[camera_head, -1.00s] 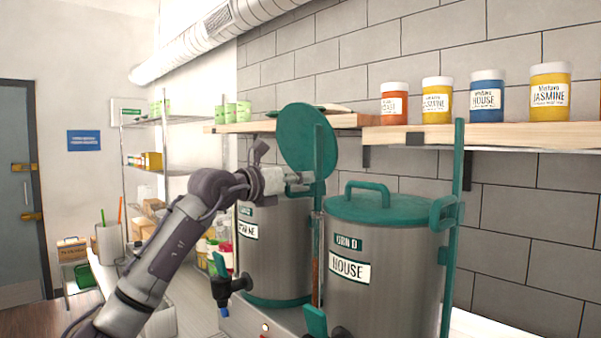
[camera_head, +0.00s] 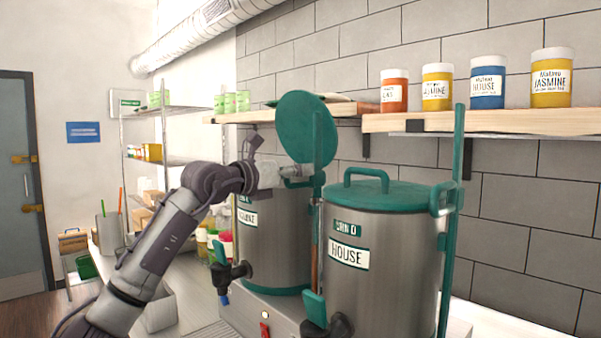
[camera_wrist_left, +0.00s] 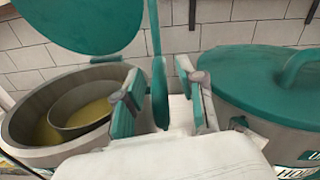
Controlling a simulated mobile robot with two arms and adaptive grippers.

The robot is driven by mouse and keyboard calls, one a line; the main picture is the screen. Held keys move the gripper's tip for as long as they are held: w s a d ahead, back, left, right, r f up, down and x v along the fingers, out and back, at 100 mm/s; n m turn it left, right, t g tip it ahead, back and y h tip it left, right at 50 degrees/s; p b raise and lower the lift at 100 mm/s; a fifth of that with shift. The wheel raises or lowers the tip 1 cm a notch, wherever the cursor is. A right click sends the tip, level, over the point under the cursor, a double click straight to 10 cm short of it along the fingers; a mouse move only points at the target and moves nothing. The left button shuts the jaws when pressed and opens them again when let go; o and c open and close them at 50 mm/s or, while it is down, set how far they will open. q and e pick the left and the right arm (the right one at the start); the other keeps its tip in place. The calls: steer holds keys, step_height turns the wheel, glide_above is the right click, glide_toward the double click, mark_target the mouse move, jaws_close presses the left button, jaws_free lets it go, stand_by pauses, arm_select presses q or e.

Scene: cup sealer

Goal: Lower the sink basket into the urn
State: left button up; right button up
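The left urn (camera_head: 268,240) stands with its round teal lid (camera_head: 305,130) raised. In the left wrist view the urn's open mouth (camera_wrist_left: 22,125) shows yellowish liquid. A smaller grey round-walled vessel, apparently the sink basket (camera_wrist_left: 84,98), sits inside the urn mouth, with yellow liquid showing within its rim. My left gripper (camera_head: 300,172) is at the urn's right rim, just below the lid. In the wrist view its fingers (camera_wrist_left: 160,100) are spread apart, with a teal upright piece showing between or behind them. Whether they touch it is unclear. My right gripper is not visible.
The closed House urn (camera_head: 385,260) stands close on the right, with a tall teal post (camera_head: 458,150). A wooden shelf (camera_head: 520,117) with several labelled jars is above. Taps (camera_head: 228,280) project at the front. The tiled wall is behind.

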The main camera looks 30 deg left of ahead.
arm_select(q)
steer(key=v, duration=1.1)
steer(key=shift+f, duration=0.1)
